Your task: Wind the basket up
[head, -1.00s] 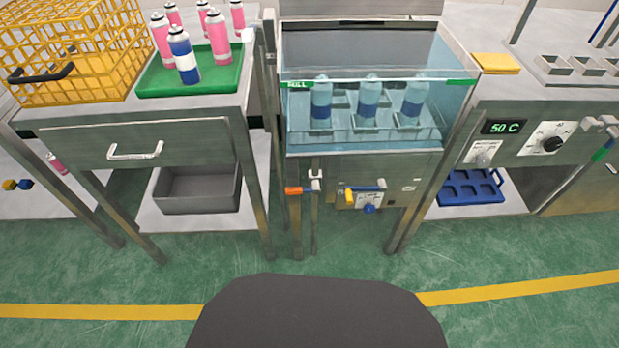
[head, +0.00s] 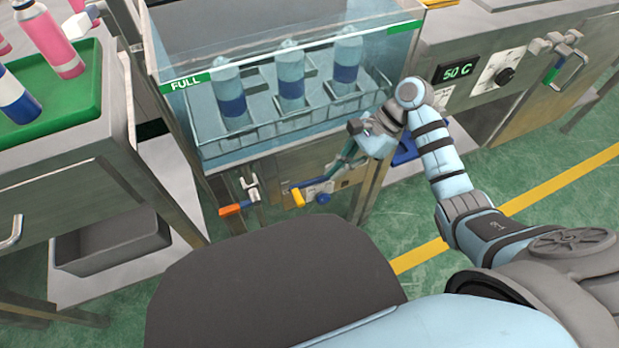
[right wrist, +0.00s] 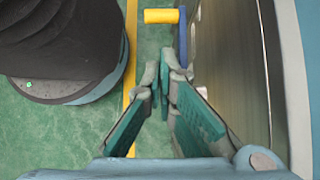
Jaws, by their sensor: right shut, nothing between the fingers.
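The basket (head: 265,128) is a metal rack low in the clear water tank (head: 210,150), holding several upright bottles with blue bands (head: 291,85). On the tank's front is a yellow handle (head: 298,197) beside a blue part (head: 323,198). The yellow handle (right wrist: 160,16) and a blue part (right wrist: 182,40) also show in the right wrist view, beyond my fingertips. My right gripper (head: 332,176) is shut and empty in front of the tank, close to the yellow handle but apart from it. My left gripper is out of view.
An orange-tipped valve handle (head: 236,208) sits left of the yellow handle. A green tray (head: 75,108) with spray cans stands on the left bench. A heater panel reading 50 C (head: 458,72) is at right. Green floor lies open in front.

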